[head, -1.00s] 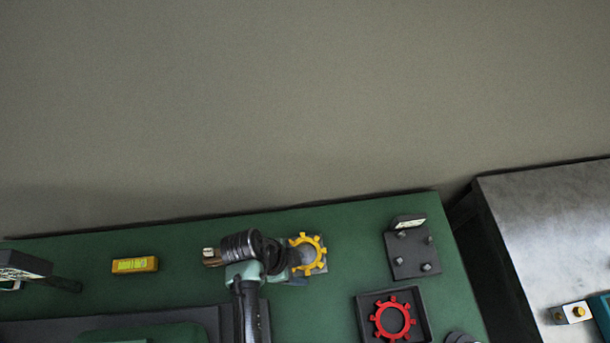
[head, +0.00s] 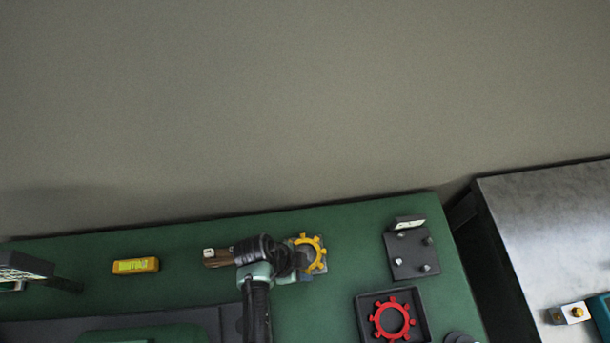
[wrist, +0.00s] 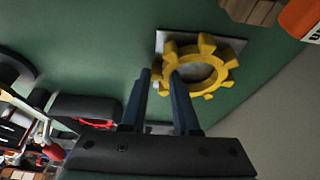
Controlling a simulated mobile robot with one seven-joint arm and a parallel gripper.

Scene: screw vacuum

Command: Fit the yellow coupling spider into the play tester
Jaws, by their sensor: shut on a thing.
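The yellow coupling spider (head: 321,248) is a toothed ring over a small pale grey plate (head: 319,271) near the back of the green bench. It also shows in the wrist view (wrist: 219,72), with the plate (wrist: 232,43) behind it. My gripper (wrist: 162,77) is shut on the near rim of the ring, one finger on each side. In the head view my wrist hides the ring's left part. I cannot tell whether the ring touches the plate. A dark plate with several pegs and an upright label (head: 408,255) stands to the right; which fixture is the play tester is not clear.
A red toothed ring (head: 376,320) lies in a dark square tray (head: 420,303) at front right. A yellow level-like block (head: 135,265) lies to the left. A metal table (head: 540,220) stands beyond a gap on the right. Green bench between spider and peg plate is clear.

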